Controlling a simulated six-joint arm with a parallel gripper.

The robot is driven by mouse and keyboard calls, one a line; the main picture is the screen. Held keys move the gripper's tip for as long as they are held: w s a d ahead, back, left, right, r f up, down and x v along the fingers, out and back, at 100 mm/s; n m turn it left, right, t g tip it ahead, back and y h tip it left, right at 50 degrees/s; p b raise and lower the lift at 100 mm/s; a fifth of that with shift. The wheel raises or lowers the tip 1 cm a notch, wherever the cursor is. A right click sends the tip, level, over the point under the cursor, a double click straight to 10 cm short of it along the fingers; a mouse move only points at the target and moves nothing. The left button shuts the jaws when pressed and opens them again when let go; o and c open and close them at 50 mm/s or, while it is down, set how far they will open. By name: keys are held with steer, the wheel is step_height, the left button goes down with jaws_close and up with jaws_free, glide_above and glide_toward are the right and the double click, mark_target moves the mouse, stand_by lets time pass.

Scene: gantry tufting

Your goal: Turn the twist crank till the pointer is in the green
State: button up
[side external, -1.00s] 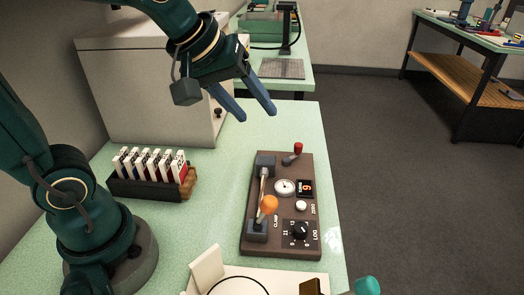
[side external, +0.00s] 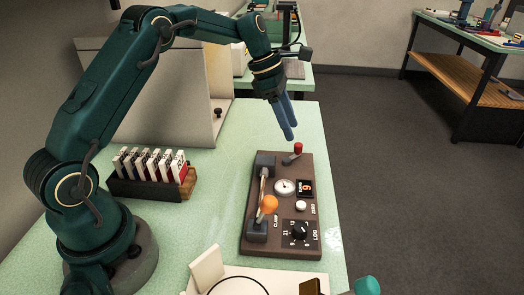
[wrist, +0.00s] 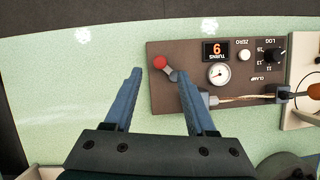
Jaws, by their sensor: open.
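The twist crank, with a red ball knob (side external: 298,147) on a short grey arm, sits at the far end of a brown board (side external: 250,190). In the wrist view the knob (wrist: 160,62) appears between my fingertips. My gripper (side external: 290,134) is open and empty, fingers pointing down, above and close to the crank; contact cannot be told. A round white dial (side external: 285,187) with a dark pointer is on the board and in the wrist view (wrist: 219,74); its green zone is too small to make out. An orange-digit turns display (side external: 305,187) is beside it.
An orange-knobbed lever (side external: 268,204), a black log knob (side external: 299,230) and a white zero button (side external: 301,206) share the board. A black rack (side external: 140,187) of white-and-red pieces stands left. A cream plate (side external: 240,278) lies in front.

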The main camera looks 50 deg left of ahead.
mark_target(297, 144)
steer(key=shift+x, duration=2.6)
jaws_close()
